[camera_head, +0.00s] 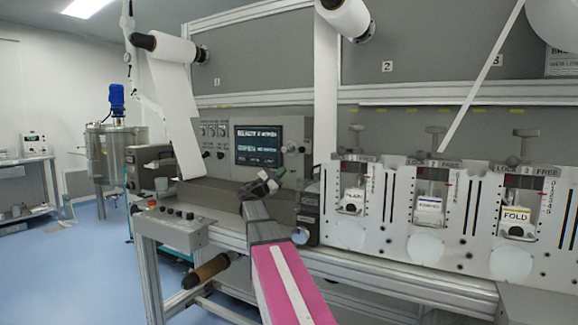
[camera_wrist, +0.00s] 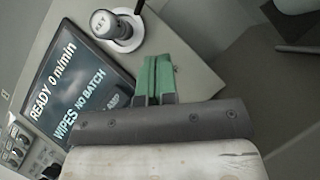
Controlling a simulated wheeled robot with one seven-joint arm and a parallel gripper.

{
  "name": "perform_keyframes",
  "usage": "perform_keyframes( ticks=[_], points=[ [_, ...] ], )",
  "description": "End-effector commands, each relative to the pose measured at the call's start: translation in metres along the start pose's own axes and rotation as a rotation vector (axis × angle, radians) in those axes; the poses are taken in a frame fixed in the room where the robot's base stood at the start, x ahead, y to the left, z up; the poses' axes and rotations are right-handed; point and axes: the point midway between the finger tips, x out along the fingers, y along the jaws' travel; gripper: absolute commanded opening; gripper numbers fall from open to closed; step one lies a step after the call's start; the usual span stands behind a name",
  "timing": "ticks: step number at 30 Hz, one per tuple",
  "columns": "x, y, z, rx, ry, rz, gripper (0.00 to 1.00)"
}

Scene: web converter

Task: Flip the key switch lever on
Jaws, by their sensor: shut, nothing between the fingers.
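The key switch (camera_wrist: 104,23) is near the top of the wrist view. It has a grey knob marked KEY on a round white base, and a dark lever (camera_wrist: 138,8) beside it reaches the top edge. In the head view the switch (camera_head: 291,149) is small, on the panel right of the screen; its lever position cannot be made out there. My gripper (camera_wrist: 153,78) has green fingertips pressed together, empty. They are apart from the switch, below and right of it in the wrist view. In the head view my gripper (camera_head: 277,177) is in front of and below the panel.
The lit screen (camera_head: 258,145) reads READY and is left of the switch. Several small knobs (camera_head: 212,130) are further left. A white web (camera_head: 326,90) hangs just right of the switch. A ledge with buttons (camera_head: 178,213) stands at front left.

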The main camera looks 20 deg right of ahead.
Motion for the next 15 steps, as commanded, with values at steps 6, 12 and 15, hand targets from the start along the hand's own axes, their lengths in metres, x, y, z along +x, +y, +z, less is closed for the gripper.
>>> perform_keyframes(
  ticks=[6,12,15],
  points=[
    [-0.034,-0.002,0.001,0.000,0.000,0.001,0.00],
    [-0.045,-0.002,0.000,0.000,0.000,0.001,0.00],
    [-0.046,-0.002,0.000,0.000,-0.001,0.000,0.00]
  ],
)
